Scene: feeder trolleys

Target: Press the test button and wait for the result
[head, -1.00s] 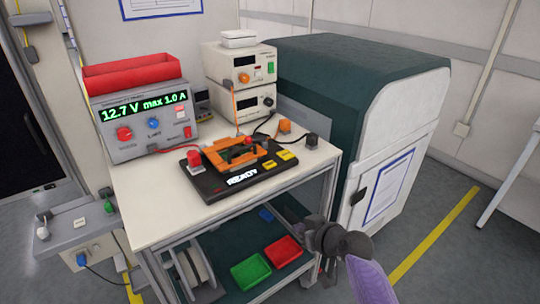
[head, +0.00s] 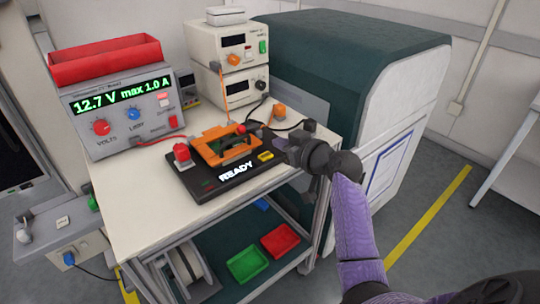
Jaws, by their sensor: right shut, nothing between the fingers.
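A black test fixture (head: 206,188) lies on the trolley top, with an orange frame (head: 212,133) on it. Its display (head: 236,172) reads READY. A red knob (head: 181,152) stands at its left end, and a yellow pad (head: 265,156) shows near its right end. No readable label tells which part is the test button. My right gripper (head: 278,144) is shut and empty, with its tip at the fixture's right end, just beside the yellow pad. It hides part of that end, and contact cannot be made out. My left gripper is not in view.
A power supply (head: 126,120) reading 12.7 V max 1.0 A stands at the left under a red bin (head: 105,64). Stacked instruments (head: 229,69) stand behind. A large green and white cabinet (head: 346,77) is to the right. Green (head: 248,266) and red (head: 281,241) trays lie on the lower shelf.

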